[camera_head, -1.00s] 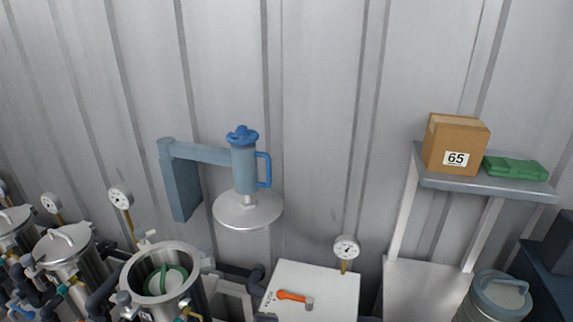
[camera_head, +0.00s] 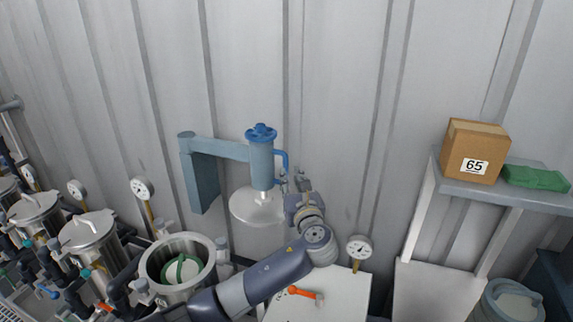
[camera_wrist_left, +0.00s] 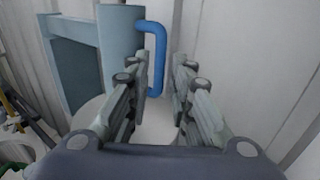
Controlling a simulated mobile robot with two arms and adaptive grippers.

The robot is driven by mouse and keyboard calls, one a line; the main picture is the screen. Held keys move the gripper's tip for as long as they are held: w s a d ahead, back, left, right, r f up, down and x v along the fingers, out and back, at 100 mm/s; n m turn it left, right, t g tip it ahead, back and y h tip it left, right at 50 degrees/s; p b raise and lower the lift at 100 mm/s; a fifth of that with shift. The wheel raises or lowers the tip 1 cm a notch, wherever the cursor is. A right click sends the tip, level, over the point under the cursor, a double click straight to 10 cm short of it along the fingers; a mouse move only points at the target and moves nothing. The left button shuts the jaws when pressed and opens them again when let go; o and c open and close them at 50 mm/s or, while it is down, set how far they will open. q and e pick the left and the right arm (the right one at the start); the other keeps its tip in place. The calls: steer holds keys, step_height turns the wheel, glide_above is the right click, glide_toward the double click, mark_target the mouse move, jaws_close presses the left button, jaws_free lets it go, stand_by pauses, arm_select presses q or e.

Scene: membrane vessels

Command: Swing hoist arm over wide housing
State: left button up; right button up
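The hoist arm (camera_head: 222,150) is a blue-grey wall bracket with an upright cylinder, a blue knob on top and a blue side handle (camera_head: 284,160). A round pale lid (camera_head: 257,208) hangs under the cylinder. The wide housing (camera_head: 154,279) is an open steel vessel, lower left of the lid, with a green ring inside. My left gripper (camera_head: 293,186) is at the handle's right side, low. In the left wrist view, the gripper (camera_wrist_left: 160,98) has its fingers apart, with the handle (camera_wrist_left: 158,55) ahead between them; contact cannot be told. My right gripper is not in view.
Several lidded steel vessels (camera_head: 88,232) with gauges stand at the left. A shelf (camera_head: 510,188) at the right holds a box (camera_head: 474,150) and a green item.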

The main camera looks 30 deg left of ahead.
mark_target(286, 168)
arm_select(q)
steer(key=p+x, duration=0.1)
steer(key=x, duration=0.6)
steer(key=shift+w+a+f, duration=0.1)
steer(key=shift+w+a, duration=0.1)
jaws_close()
